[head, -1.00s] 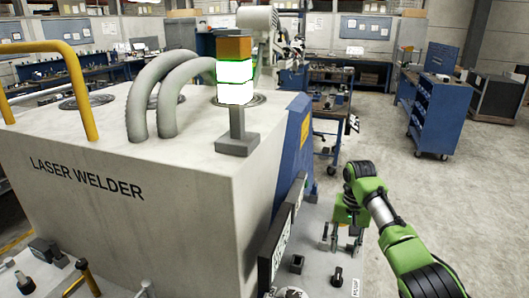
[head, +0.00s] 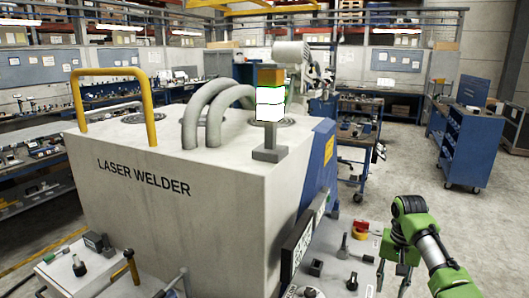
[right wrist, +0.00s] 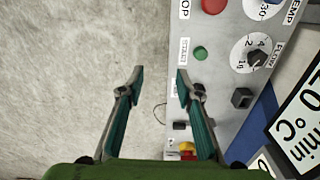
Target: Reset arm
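My right gripper (head: 392,284) hangs fingers down at the right edge of the laser welder's control panel (head: 335,262). In the right wrist view the gripper (right wrist: 160,80) is open and empty, its teal-padded fingers apart. One finger overlaps the panel's edge and the other is over the bare floor. A green START button (right wrist: 200,53) lies just right of the fingers, with a red button (right wrist: 214,4) above it. A white robot arm (head: 292,55) stands behind the welder, partly hidden by the signal tower. My left gripper is not in view.
The laser welder (head: 180,165) fills the left and middle. Its signal tower (head: 268,105) glows green-white. A red knob on yellow (head: 360,230) sits on the panel's far part. Blue carts (head: 468,145) stand back right. The floor to the right is clear.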

